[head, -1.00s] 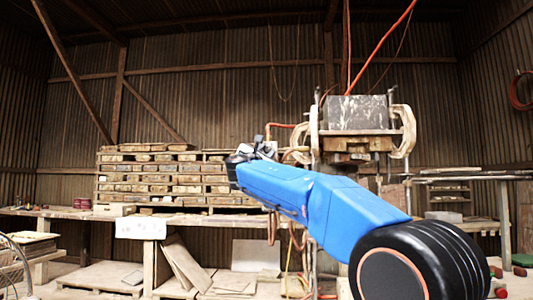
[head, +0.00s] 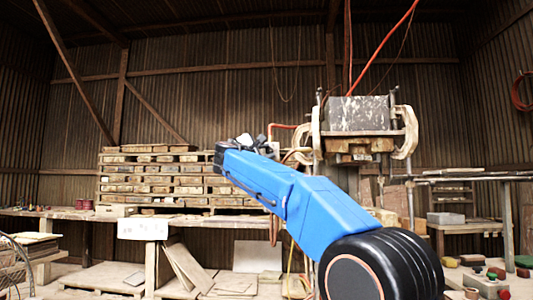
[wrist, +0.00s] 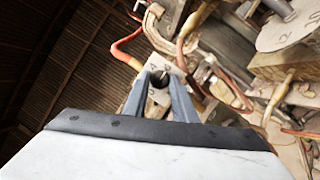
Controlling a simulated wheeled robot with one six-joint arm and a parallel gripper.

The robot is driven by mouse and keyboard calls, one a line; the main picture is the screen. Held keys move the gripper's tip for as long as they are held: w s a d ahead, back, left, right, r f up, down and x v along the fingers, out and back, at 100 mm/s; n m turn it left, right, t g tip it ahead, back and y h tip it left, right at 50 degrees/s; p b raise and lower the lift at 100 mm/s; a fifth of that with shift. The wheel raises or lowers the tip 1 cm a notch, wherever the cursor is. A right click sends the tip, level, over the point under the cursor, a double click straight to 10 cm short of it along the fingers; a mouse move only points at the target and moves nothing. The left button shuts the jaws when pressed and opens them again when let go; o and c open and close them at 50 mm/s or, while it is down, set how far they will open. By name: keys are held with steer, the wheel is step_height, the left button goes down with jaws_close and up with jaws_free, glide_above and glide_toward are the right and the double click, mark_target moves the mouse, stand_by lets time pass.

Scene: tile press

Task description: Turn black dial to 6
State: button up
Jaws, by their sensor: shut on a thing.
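My gripper (wrist: 159,79) shows in the wrist view with its two grey-blue fingers close together around a small dark knob, which looks like the black dial (wrist: 158,82). The fingers are shut on it. The dial sits on a pale plate with small dark marks, too small and too covered to read, so I cannot tell its setting. In the head view my gripper (head: 248,146) is small and dark at the far end of the blue arm, left of the press (head: 360,115). The dial cannot be made out there.
A pale disc (wrist: 290,30) with numbers is at the upper right of the wrist view, among pipes and hoses. Stacked pallets (head: 165,180) stand on the bench behind my arm.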

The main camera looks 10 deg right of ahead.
stand_by(0.3)
steer(key=o, duration=1)
steer(key=shift+o, duration=0.2)
steer(key=v, duration=1.7)
steer(key=shift+s, duration=0.15)
steer(key=shift+f, duration=0.1)
